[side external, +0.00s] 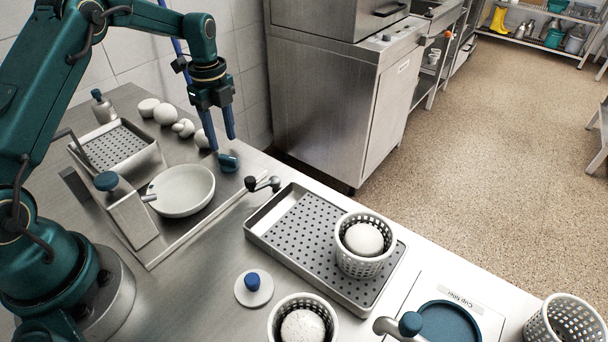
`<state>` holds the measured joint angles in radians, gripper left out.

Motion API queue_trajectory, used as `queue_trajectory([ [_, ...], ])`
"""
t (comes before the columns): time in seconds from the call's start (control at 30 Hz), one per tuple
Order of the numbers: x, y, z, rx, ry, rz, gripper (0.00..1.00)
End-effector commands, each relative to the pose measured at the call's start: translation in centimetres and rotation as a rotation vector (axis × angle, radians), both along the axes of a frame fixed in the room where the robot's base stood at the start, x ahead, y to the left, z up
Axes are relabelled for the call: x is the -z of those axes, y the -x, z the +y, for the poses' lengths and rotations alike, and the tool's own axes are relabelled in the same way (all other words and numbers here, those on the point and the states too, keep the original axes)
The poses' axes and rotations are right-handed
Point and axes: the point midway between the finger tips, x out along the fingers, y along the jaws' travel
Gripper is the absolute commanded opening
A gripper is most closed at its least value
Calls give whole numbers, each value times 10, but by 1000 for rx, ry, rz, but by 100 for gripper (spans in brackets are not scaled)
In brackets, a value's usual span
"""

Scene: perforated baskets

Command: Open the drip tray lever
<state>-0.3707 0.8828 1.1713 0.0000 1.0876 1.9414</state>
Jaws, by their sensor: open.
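The drip tray (268,235) is a perforated steel tray in the middle of the counter. A small lever with black knobs (262,184) sits at its far left corner; I take this to be the drip tray lever, and its exact setting is hard to tell. My gripper (221,144) points down with two blue fingers apart and empty. It is above and left of the lever, clear of it. A small teal piece (229,163) lies just below the fingertips; whether they touch it cannot be told.
A perforated basket (362,267) holding a white ball stands on the tray. Another basket (284,332), a blue-knobbed disc (253,289) and a teal-knobbed handle (410,324) are in front. A white bowl (183,191) and a second perforated tray (116,146) are left. A steel cabinet (325,110) stands behind.

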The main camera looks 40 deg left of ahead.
Motion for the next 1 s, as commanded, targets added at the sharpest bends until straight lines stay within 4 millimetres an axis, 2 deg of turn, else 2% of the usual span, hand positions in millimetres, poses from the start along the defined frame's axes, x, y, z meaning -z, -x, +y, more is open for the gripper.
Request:
queue_trajectory([
  [1.0, 0, -6, 14, 0, 0, 0, 46],
])
